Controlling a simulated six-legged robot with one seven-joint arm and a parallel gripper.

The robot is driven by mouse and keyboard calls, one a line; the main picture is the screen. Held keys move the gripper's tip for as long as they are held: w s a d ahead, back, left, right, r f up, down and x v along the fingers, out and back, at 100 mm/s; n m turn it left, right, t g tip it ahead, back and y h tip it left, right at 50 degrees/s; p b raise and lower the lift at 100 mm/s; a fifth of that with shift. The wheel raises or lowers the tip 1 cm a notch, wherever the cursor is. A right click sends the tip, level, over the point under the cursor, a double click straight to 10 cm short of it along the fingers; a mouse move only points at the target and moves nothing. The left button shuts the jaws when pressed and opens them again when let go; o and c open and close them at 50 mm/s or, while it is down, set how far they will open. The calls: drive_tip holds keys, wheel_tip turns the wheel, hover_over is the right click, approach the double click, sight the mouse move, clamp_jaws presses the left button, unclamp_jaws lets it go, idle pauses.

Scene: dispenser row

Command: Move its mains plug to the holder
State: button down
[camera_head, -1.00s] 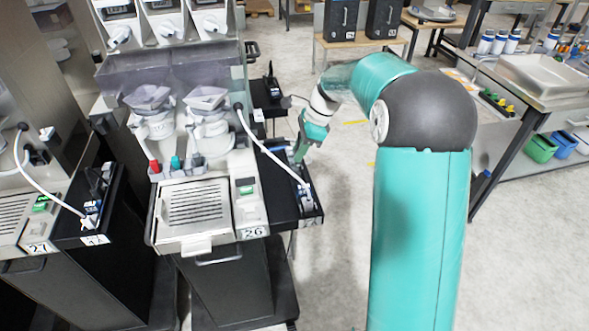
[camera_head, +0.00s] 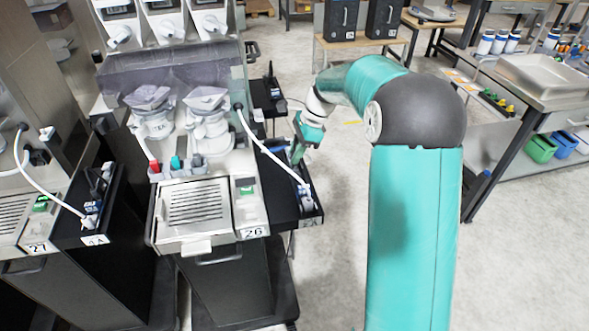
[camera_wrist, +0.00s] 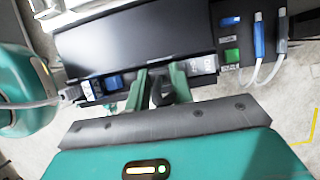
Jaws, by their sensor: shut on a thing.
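A white cable (camera_head: 262,147) runs from the dispenser down to a pale plug (camera_head: 305,191) at the shelf's front. A grey plug (camera_wrist: 71,94) is at the left in the wrist view, beside a blue part (camera_wrist: 114,82). I cannot tell which part is the holder.
A green block (camera_wrist: 232,56) and blue and grey cabled connectors (camera_wrist: 259,38) sit on the shelf's right in the wrist view. A workbench (camera_head: 535,75) is at the right. The floor between is open.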

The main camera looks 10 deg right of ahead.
drive_tip(key=shift+f, duration=0.6)
idle(0.7)
drive_tip(key=c, duration=0.9)
unclamp_jaws()
drive_tip(key=shift+c, duration=0.2)
drive_tip(key=shift+r, duration=0.1)
drive_tip(key=shift+r, duration=3.4)
drive_tip(key=shift+r, duration=0.1)
drive_tip(key=v, duration=1.3)
drive_tip(key=shift+d+r, duration=0.15)
drive_tip(key=shift+r, duration=0.15)
